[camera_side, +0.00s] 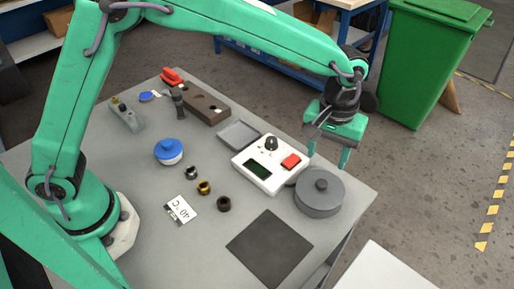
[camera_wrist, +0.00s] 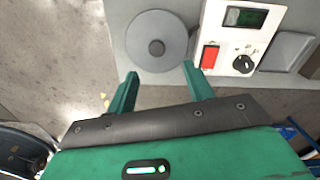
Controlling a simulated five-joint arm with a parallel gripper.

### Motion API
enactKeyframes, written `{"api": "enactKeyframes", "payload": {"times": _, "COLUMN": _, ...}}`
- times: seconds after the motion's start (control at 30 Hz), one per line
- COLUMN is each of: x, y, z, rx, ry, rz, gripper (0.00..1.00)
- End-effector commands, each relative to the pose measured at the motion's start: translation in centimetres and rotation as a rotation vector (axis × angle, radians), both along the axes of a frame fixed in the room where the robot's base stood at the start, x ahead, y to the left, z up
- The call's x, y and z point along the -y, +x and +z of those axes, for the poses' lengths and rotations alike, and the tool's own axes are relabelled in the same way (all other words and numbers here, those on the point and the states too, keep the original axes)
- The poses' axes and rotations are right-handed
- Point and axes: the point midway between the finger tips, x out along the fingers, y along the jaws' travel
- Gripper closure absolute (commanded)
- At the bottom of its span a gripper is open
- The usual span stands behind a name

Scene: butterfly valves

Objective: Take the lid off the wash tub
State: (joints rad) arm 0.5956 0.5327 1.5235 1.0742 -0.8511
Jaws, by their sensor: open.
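The wash tub (camera_side: 318,209) is a round grey tub near the right corner of the table. Its flat grey lid (camera_side: 334,187) sits on top with a dark knob (camera_side: 321,184) in the middle. In the wrist view the lid (camera_wrist: 176,57) and its knob (camera_wrist: 156,47) show from above. My gripper (camera_side: 328,158) is open and empty, above and behind the tub in the side view. In the wrist view the fingertips of my gripper (camera_wrist: 160,70) are spread apart, with the knob seen beyond the gap between them. They look apart from the lid.
A white control box (camera_side: 262,172) with a red switch and black knob stands close beside the tub. A grey tray (camera_side: 239,135) lies behind it. The table's right edge is near the tub.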

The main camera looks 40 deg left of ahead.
Motion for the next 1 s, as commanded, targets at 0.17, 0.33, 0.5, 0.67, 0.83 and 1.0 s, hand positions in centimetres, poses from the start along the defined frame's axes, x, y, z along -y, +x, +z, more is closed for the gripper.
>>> {"api": "enactKeyframes", "payload": {"times": 0.17, "x": 0.9, "y": 0.0, "z": -0.9, "rx": -0.010, "ry": 0.007, "rz": 0.006, "gripper": 0.48}}
{"api": "enactKeyframes", "payload": {"times": 0.33, "x": 1.0, "y": 0.0, "z": -1.0, "rx": -0.010, "ry": 0.008, "rz": 0.007, "gripper": 0.48}}
{"api": "enactKeyframes", "payload": {"times": 0.5, "x": 0.9, "y": 0.0, "z": -2.1, "rx": -0.010, "ry": 0.008, "rz": 0.007, "gripper": 0.48}}
{"api": "enactKeyframes", "payload": {"times": 0.67, "x": 0.9, "y": 0.0, "z": -3.3, "rx": -0.011, "ry": 0.007, "rz": 0.006, "gripper": 0.48}}
{"api": "enactKeyframes", "payload": {"times": 0.83, "x": 0.9, "y": 0.0, "z": -3.5, "rx": -0.010, "ry": 0.007, "rz": 0.006, "gripper": 0.48}}
{"api": "enactKeyframes", "payload": {"times": 1.0, "x": 0.9, "y": -0.1, "z": -4.1, "rx": -0.010, "ry": 0.007, "rz": 0.006, "gripper": 0.48}}
